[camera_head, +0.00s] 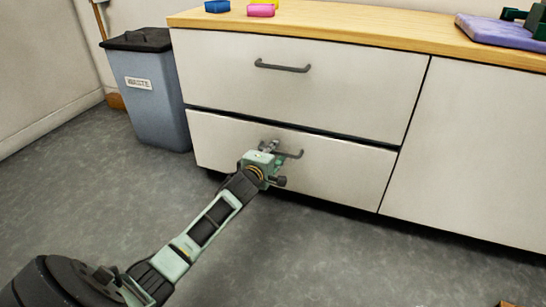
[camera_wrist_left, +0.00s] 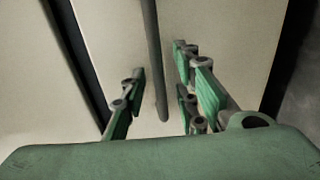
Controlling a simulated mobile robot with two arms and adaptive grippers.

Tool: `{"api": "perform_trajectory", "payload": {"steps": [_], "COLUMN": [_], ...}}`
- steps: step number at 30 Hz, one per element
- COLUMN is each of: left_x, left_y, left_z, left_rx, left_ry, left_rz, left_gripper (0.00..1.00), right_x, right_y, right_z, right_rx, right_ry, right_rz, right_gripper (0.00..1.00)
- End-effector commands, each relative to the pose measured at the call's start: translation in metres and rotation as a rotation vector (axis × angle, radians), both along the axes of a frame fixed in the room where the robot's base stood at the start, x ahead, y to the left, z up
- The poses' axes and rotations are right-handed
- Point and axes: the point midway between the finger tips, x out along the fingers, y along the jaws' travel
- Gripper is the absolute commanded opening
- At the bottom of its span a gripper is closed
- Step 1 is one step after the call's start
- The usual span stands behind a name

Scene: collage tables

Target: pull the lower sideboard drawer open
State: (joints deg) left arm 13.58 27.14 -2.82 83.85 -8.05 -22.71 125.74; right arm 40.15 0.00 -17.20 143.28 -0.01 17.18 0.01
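The lower sideboard drawer (camera_head: 340,174) has a white front and a dark bar handle (camera_head: 292,154). It looks shut, with only a dark seam above it. My left gripper (camera_head: 269,147) is at the left part of this handle. In the left wrist view, the handle (camera_wrist_left: 156,70) runs between the spread fingers of the left gripper (camera_wrist_left: 160,92), with visible space on both sides. The fingers are open around the bar, and I cannot tell if the tips touch the drawer front. My right gripper is in neither view.
The upper drawer (camera_head: 350,95) is shut above, with its own handle (camera_head: 283,67). A blue-grey waste bin (camera_head: 158,100) stands left of the sideboard. Small blue and pink blocks and a purple board lie on the wooden top (camera_head: 350,22).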

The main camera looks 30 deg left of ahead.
Motion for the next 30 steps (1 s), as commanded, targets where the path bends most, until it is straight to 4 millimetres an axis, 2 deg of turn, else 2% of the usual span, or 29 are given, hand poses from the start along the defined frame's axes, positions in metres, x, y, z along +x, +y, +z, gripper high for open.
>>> {"api": "perform_trajectory", "payload": {"steps": [7,17,30], "left_x": [0.0005,0.0004,0.0002], "left_y": [0.0002,0.0001,0.0000], "left_z": [-0.0002,-0.0004,-0.0009], "left_rx": [0.000,0.000,0.000], "left_ry": [0.001,0.001,0.002], "left_rz": [0.000,0.000,0.000], "left_gripper": [0.28,0.00,0.00], "right_x": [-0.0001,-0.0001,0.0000], "right_y": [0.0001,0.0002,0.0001], "right_z": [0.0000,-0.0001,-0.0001], "right_rx": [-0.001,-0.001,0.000], "right_ry": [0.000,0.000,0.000], "right_rz": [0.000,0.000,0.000], "right_gripper": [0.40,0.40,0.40]}}
